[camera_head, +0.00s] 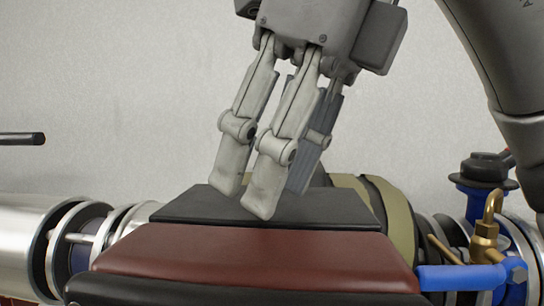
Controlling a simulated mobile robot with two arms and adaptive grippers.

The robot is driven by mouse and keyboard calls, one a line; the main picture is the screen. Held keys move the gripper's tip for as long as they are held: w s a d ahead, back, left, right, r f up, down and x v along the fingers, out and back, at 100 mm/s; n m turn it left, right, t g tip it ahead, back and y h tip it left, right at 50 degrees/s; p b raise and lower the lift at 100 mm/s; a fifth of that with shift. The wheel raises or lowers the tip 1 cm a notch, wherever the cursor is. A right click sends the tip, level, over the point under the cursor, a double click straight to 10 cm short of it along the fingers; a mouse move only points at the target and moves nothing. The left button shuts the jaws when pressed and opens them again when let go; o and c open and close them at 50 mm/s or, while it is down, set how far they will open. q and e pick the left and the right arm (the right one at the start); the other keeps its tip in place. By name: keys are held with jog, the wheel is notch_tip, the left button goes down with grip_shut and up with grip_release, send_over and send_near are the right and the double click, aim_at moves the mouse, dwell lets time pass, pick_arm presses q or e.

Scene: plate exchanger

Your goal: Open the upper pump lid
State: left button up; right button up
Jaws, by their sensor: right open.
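My right gripper (260,190) hangs from the top of the head view with its grey fingers pointing down. Its fingers are spread and nothing is seen between them. The fingertips are at or just above a flat black panel (340,210), which looks like the pump lid. Whether they touch it I cannot tell. A dark red block (255,255) lies in front of the panel, with a black edge below it. The panel looks flat, and no gap under it shows. My left gripper is not in view.
Silver pipes with flanges (75,250) run off to the left. At the right are a blue valve with a black cap (487,167), a brass fitting (486,240) and a blue lever (460,277). A dark rod (22,139) juts in at the left edge. A plain wall stands behind.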

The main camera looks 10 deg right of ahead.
jog(key=shift+c, duration=0.3)
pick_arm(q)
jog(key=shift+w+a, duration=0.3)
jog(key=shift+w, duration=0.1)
pick_arm(e)
grip_shut()
jog(key=g, duration=0.1)
jog(key=w+r+g, duration=0.1)
jog(key=r, duration=0.1)
jog(key=shift+w+d+m+g+y, duration=0.25)
jog(key=shift+m+g+y, duration=0.05)
jog(key=shift+g, duration=0.1)
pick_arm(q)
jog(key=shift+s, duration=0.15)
pick_arm(e)
jog(key=shift+w+d+r+g+y, duration=0.25)
jog(key=shift+w+r+g+y, duration=0.4)
jog(key=shift+g, duration=0.55)
jog(key=shift+w+r, duration=0.1)
jog(key=shift+r, duration=0.05)
jog(key=shift+o, duration=0.3)
grip_release()
jog(key=shift+w, duration=0.1)
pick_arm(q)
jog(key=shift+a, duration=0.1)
pick_arm(e)
jog(key=shift+h, duration=0.25)
